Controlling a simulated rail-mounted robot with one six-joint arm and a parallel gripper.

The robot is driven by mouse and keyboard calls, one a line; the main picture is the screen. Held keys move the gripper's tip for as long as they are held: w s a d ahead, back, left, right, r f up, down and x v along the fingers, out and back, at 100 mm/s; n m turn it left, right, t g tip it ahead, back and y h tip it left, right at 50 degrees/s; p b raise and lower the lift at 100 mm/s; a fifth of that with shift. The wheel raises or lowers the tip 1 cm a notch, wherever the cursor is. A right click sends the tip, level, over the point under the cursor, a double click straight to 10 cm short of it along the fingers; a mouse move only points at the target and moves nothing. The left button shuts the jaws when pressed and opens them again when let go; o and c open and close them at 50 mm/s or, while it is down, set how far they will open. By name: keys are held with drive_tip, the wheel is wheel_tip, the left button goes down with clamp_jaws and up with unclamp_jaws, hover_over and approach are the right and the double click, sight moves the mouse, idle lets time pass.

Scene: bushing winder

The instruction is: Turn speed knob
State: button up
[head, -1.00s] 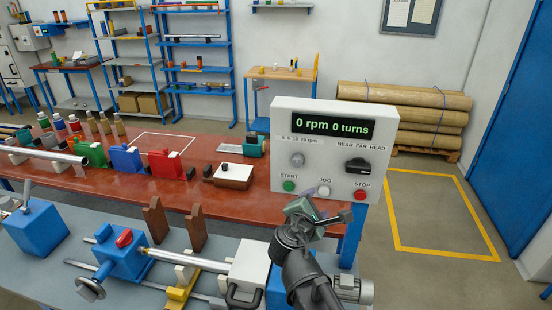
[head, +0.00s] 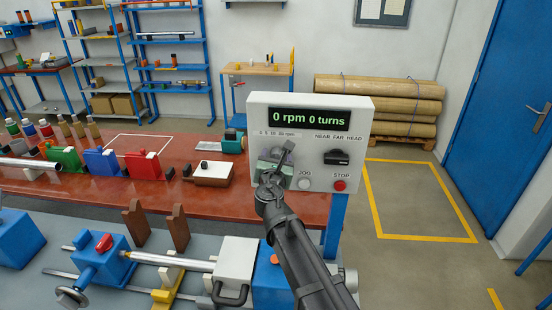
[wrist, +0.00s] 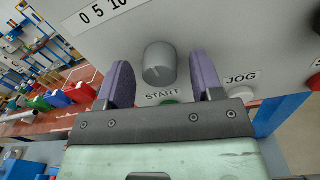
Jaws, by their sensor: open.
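The speed knob (wrist: 159,63) is a round grey knob on the white control box (head: 348,122), below a printed scale that starts 0 5 10. In the wrist view it sits just beyond and between the two purple fingers of my gripper (wrist: 163,80). The fingers are open, one on each side, and I see no contact. In the head view my gripper (head: 277,158) is in front of the box and mostly covers the knob. The display (head: 309,119) reads 0 rpm 0 turns.
The green START button (wrist: 170,101) is below the knob, partly hidden by my gripper. The JOG button (wrist: 242,93) is to its right, and the red STOP button (head: 340,186) further right. A black NEAR FAR HEAD switch (head: 337,157) sits above STOP. The winder lies below left.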

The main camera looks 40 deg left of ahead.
drive_tip(key=shift+w+a, duration=0.1)
drive_tip(key=c, duration=0.9)
drive_tip(key=shift+m, duration=0.3)
drive_tip(key=shift+f+m+t+h+b, duration=0.1)
drive_tip(key=shift+m+t+h+b, duration=0.1)
drive_tip(key=shift+m, duration=5.75)
drive_tip(key=shift+f+m+t+h+b, duration=0.1)
drive_tip(key=shift+m+b, duration=0.05)
drive_tip(key=shift+m, duration=5.8)
